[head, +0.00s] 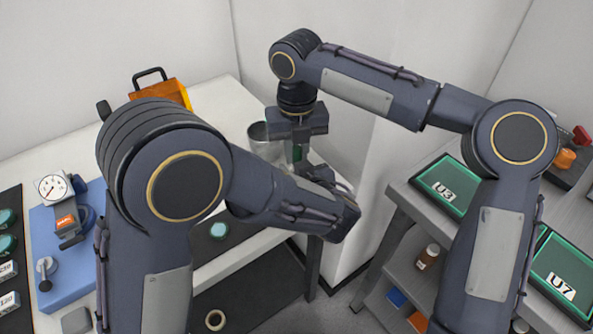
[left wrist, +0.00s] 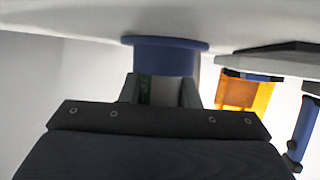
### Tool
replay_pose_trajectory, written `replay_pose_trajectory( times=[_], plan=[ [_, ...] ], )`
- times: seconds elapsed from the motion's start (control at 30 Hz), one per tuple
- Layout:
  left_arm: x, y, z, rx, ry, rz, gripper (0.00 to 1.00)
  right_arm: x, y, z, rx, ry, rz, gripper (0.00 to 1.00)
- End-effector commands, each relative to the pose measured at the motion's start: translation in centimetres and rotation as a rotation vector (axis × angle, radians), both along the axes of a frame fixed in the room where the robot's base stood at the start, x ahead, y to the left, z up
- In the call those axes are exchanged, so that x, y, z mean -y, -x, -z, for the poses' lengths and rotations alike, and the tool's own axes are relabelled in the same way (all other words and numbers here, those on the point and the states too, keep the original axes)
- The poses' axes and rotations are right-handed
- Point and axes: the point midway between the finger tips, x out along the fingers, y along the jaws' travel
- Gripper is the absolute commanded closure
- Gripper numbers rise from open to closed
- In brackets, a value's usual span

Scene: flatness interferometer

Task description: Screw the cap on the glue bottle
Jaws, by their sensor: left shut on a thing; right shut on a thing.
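My right gripper (head: 297,143) points straight down from above. Below and between its fingers shows a small green piece, which I take as part of the glue bottle (head: 297,154). My left gripper (head: 306,172) reaches in from the side, just below the right one. In the left wrist view, the left gripper (left wrist: 163,90) is shut with a grey and dark green part of the bottle (left wrist: 147,90) between its fingers. The cap is hidden, apparently inside the right gripper. Whether the cap sits on the bottle's neck cannot be told.
A grey metal cup (head: 261,135) stands close behind the grippers on the white table (head: 222,102). An orange box (head: 172,90) stands at the back. A blue flanged cylinder (left wrist: 165,52) shows beyond the left fingers. A dial gauge (head: 53,187) is at left; a grey shelf bench (head: 410,205) is at right.

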Motion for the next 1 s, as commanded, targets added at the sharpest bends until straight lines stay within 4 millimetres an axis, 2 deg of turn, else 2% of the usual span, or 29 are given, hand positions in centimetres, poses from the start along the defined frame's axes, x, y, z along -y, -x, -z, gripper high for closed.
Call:
replay_pose_trajectory(
  times=[0.1, 0.2, 0.47, 0.5, 0.63, 0.87, 1.0],
  plan=[
    [-0.01, 0.0, -0.01, 0.0, 0.0, 0.0, 1.0, -0.02, 0.02, -0.06, 0.002, 0.002, 0.163, 1.0],
    [-0.01, 0.0, -0.01, 0.0, 0.0, 0.0, 1.0, -0.01, 0.0, -0.07, 0.003, 0.001, 0.247, 1.0],
    [-0.01, -0.01, -0.01, 0.0, 0.0, 0.0, 1.0, 0.0, -0.01, -0.03, 0.0, 0.0, 0.256, 1.0],
    [-0.01, -0.01, -0.01, 0.0, 0.0, 0.0, 1.0, 0.01, -0.01, -0.03, 0.0, 0.0, 0.255, 0.77],
    [-0.01, -0.01, -0.01, 0.0, 0.0, 0.0, 1.0, 0.01, -0.01, -0.02, 0.0, 0.0, 0.255, 0.61],
    [-0.01, 0.0, -0.01, 0.0, 0.0, 0.0, 1.0, 0.01, -0.01, -0.03, 0.0, 0.0, 0.254, 0.61],
    [-0.01, 0.0, -0.02, 0.0, 0.0, 0.0, 1.0, -0.02, -0.05, -0.99, 0.002, -0.001, 0.255, 0.61]
  ],
)
